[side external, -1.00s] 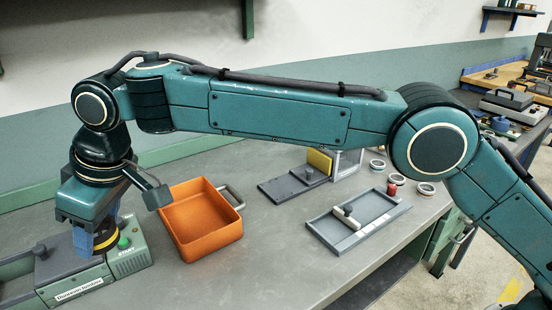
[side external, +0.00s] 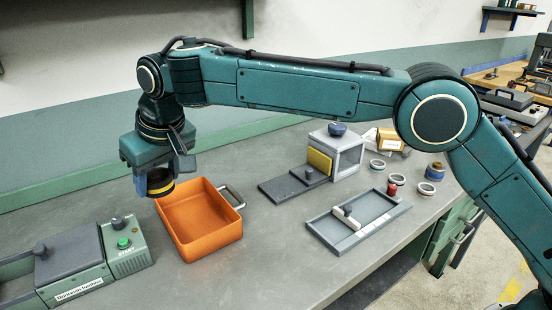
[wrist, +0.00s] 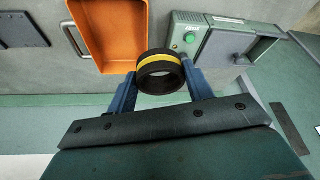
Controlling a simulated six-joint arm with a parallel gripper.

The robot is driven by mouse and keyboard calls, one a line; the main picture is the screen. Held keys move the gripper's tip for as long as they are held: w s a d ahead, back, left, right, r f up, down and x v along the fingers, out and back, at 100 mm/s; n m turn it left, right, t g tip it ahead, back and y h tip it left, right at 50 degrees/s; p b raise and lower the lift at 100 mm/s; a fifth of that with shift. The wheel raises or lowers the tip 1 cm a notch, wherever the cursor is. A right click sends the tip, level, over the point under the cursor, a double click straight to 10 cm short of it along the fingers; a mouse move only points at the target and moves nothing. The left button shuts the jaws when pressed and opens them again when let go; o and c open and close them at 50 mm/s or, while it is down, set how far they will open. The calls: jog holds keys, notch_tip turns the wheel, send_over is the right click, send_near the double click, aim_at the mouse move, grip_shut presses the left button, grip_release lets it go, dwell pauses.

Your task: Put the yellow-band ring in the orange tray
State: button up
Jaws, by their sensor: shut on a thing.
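The yellow-band ring (wrist: 160,76) is black with a yellow stripe, and my gripper (wrist: 160,85) is shut on it, one blue finger at each side in the wrist view. In the side view my gripper (side external: 155,183) holds the ring (side external: 160,189) in the air at the left edge of the orange tray. The orange tray (side external: 217,243) stands on the bench, and its inside looks empty where it shows. In the wrist view the tray (wrist: 146,45) is just beyond the ring, up and to the left.
A grey sliding plate (side external: 285,188) and white box (side external: 349,155) are behind right. A shallow grey tray (side external: 375,232) and several small rings (side external: 395,166) are farther right. Bench in front is clear.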

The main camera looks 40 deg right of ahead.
jog(key=w+d+m+h, duration=0.25)
jog(key=d+m, duration=0.25)
jog(key=d, duration=0.5)
send_near(215, 226)
jog(key=shift+w+a+f+y, duration=0.15)
jog(key=shift+f+y, duration=0.1)
jog(key=shift+f, duration=0.4)
jog(key=shift+f, duration=0.15)
jog(key=shift+f, duration=2)
jog(key=shift+f, duration=0.1)
jog(key=o, duration=0.8)
